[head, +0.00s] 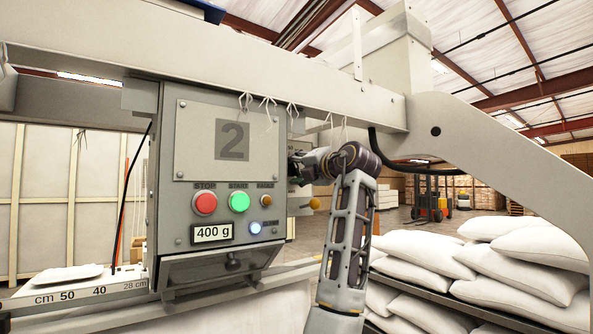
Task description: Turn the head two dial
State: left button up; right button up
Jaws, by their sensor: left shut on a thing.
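The head two control box (217,180) is a grey box with a large "2" on its front plate. It has a red STOP button (204,203), a green START button (239,202), an orange FAULT lamp (266,200), a lit blue-white button (255,228) and a display (212,233) reading 400 g. My left gripper (300,165) is at the box's right side, shut on what seems to be the dial there. The dial is hidden by the gripper and the box edge, so its setting cannot be seen. My right gripper is not in view.
A pale beam (200,52) runs above the box, and a sloping support (500,150) comes down at right. Another grey unit with an orange knob (314,204) stands behind my arm.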

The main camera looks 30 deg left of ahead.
pick_arm(q)
jog(key=o, duration=0.7)
jog(key=shift+f, duration=0.2)
jog(key=shift+c, duration=0.2)
jog(key=o, duration=0.4)
jog(key=shift+r, duration=0.15)
jog(key=shift+c, duration=0.2)
jog(key=v, duration=1.2)
jog(key=shift+m, duration=0.3)
